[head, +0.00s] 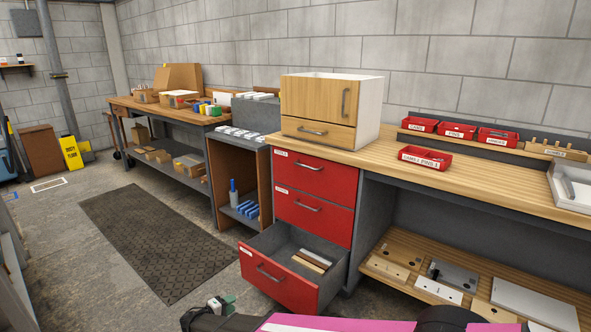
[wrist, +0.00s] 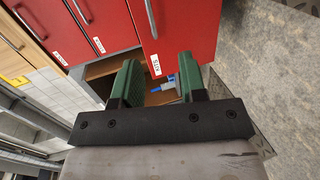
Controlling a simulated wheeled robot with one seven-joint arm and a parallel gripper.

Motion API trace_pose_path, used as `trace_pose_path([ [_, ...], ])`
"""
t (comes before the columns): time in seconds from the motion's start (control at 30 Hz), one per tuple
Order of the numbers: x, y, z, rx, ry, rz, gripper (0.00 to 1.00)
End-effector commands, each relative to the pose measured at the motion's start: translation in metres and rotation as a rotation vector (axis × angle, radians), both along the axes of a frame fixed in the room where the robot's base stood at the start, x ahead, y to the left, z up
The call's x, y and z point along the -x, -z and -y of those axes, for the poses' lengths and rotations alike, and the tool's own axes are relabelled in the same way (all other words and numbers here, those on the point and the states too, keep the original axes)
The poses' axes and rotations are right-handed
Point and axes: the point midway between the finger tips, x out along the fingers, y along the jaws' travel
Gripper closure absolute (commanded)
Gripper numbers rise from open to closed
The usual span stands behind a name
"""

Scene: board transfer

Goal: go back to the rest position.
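My gripper (head: 222,303) is low at the bottom edge of the head view, in front of the open bottom drawer (head: 278,284) of the red drawer unit. In the wrist view its two green fingers (wrist: 158,84) stand apart with nothing between them, so it is open and empty. Behind them the wrist view shows the red drawer fronts (wrist: 183,25), one with a white label. The open drawer holds a few flat boards (head: 310,261), light and brown. Most of my arm lies outside the head view.
A wooden workbench (head: 470,185) with red labelled bins (head: 425,158) and a wooden cabinet (head: 312,103) stands behind. Its lower shelf (head: 400,270) holds boards and plates. The floor left of the drawer, with a dark mat (head: 150,240), is clear. A yellow sign (head: 70,153) stands far left.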

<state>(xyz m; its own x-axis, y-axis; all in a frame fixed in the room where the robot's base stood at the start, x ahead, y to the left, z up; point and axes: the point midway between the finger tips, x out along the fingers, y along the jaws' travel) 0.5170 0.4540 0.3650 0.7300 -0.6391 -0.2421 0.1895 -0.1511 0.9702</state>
Motion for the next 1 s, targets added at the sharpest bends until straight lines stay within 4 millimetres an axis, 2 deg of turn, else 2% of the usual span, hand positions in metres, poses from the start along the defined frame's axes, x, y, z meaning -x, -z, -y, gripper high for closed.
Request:
trace_pose_path([
  [0.27, -0.014, -0.016, 0.046, -0.045, 0.093, -0.074, 0.61],
  [0.47, -0.025, -0.032, 0.096, -0.106, 0.191, -0.156, 0.61],
  [0.73, -0.033, -0.065, 0.196, -0.274, 0.382, -0.317, 0.61],
  [1.0, -0.025, -0.099, 0.284, -0.488, 0.536, -0.451, 0.61],
])
